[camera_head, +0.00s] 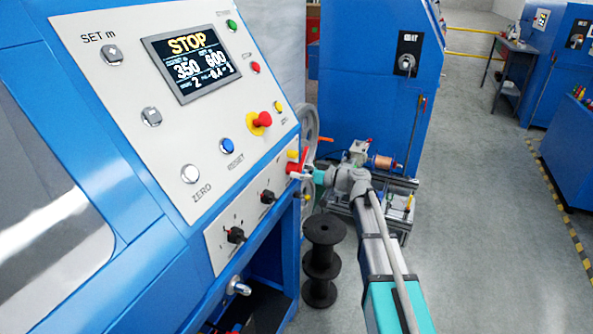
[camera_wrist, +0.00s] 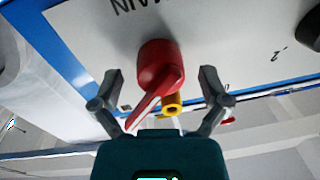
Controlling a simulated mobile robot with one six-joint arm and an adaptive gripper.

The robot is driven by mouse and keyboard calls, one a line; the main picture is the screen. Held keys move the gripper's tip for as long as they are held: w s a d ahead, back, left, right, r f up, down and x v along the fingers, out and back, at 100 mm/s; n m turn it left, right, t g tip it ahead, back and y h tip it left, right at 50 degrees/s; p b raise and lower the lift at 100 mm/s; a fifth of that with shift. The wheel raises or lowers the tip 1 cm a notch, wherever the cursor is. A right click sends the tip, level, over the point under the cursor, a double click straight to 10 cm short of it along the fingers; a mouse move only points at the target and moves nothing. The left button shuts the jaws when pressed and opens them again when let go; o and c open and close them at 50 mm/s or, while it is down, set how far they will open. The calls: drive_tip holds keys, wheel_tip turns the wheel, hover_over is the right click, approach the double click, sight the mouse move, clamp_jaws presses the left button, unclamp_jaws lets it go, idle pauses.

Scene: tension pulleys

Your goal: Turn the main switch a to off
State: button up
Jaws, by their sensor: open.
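The main switch is a red rotary knob with a handle (camera_head: 294,168) on the lower right edge of the machine's white panel. In the wrist view the red switch (camera_wrist: 157,62) stands out from the panel, its handle slanting down and left. My gripper (camera_head: 309,173) is at the switch, coming from the right. In the wrist view my gripper (camera_wrist: 159,76) is open, with one finger on each side of the switch and visible gaps to it. A yellow ring-shaped part (camera_wrist: 172,106) shows beside the handle. The "MAIN" lettering is upside down and cut off at the top edge.
The panel carries a red emergency knob (camera_head: 265,119), a display reading STOP (camera_head: 195,64), buttons and black selectors (camera_head: 235,235). Black spools (camera_head: 322,260) stand on the floor below. A blue cabinet (camera_head: 365,80) is behind.

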drive_tip(key=shift+w+a, duration=0.1)
drive_tip(key=shift+a, duration=0.4)
